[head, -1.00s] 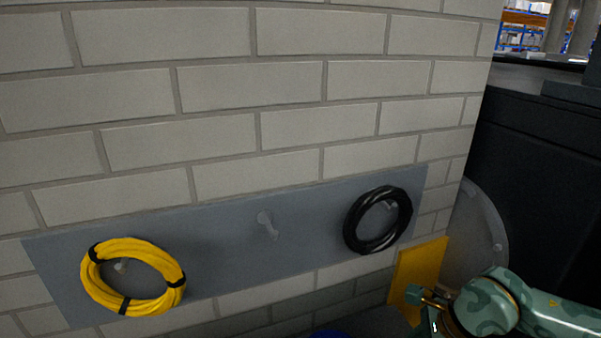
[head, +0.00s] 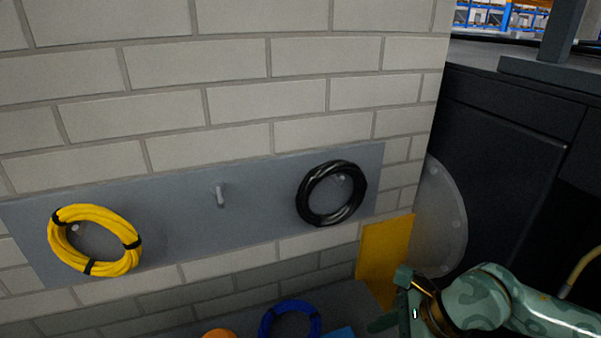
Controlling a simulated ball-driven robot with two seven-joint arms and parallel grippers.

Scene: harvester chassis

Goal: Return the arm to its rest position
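My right arm, green camouflage-patterned, comes in from the lower right. Its gripper (head: 398,302) is at the bottom, in front of the lower part of a yellow panel; I cannot make out the gap between its fingers. I see nothing held in it. My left arm and gripper are not in view. A yellow cable coil (head: 128,257) hangs on the left peg of a grey wall board (head: 185,240). A black coil (head: 308,207) hangs on the right peg. The middle peg (head: 220,195) is bare.
A blue coil (head: 266,324) lies low at the bottom edge, with part of an orange object (head: 218,334) and a blue object (head: 341,333) beside it. The yellow panel (head: 386,245) and a grey disc (head: 441,215) stand by a dark machine body (head: 500,145) on the right.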

